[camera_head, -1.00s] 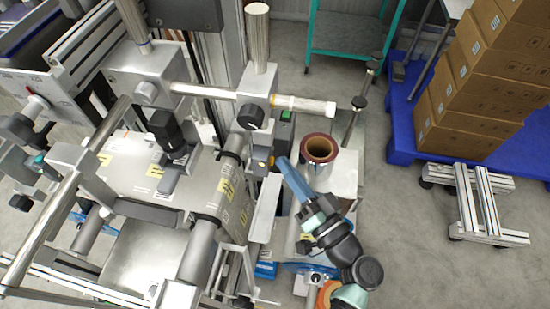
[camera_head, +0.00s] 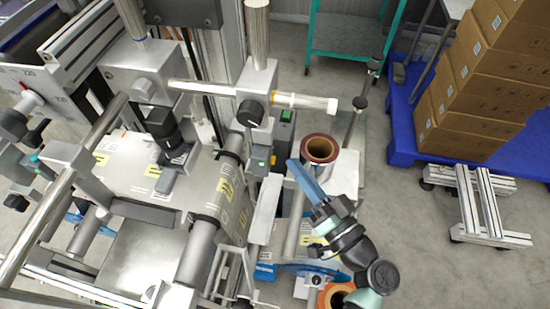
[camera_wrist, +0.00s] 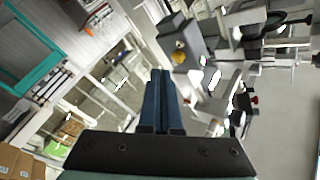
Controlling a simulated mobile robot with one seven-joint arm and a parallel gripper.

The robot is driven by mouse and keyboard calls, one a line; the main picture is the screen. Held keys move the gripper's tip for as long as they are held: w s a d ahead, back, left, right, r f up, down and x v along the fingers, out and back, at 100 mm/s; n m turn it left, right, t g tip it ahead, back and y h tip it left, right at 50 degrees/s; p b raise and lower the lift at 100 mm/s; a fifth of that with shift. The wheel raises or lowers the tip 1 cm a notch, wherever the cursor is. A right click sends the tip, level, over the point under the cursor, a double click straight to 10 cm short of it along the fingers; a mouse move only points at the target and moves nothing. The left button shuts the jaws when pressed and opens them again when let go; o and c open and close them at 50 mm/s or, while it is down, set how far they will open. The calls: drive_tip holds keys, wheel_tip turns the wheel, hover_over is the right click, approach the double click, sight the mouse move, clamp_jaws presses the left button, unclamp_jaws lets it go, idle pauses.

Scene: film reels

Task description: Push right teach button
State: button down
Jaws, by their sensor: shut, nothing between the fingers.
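A dark grey control box (camera_head: 259,159) stands beside the right roller of the machine. A small green patch (camera_head: 262,163) shows on its face. In the wrist view a grey box (camera_wrist: 180,32) carries a round yellow button (camera_wrist: 179,57), above and right of my fingertips. I cannot read a label on it. My gripper (camera_head: 292,163) is shut, its blue fingers together and empty. Its tips are right of the control box, with a small gap in the head view. It also shows in the wrist view (camera_wrist: 160,73), pointing up, apart from the yellow button.
A reel with a copper-coloured core (camera_head: 319,149) stands just right of my fingers. A second box with a green light (camera_head: 286,116) is behind. A horizontal bar (camera_head: 305,102) crosses above.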

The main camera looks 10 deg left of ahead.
drive_tip(key=d+b, duration=0.1)
drive_tip(key=d, duration=0.3)
drive_tip(key=shift+d+b, duration=0.15)
drive_tip(key=shift+b, duration=0.2)
idle(0.6)
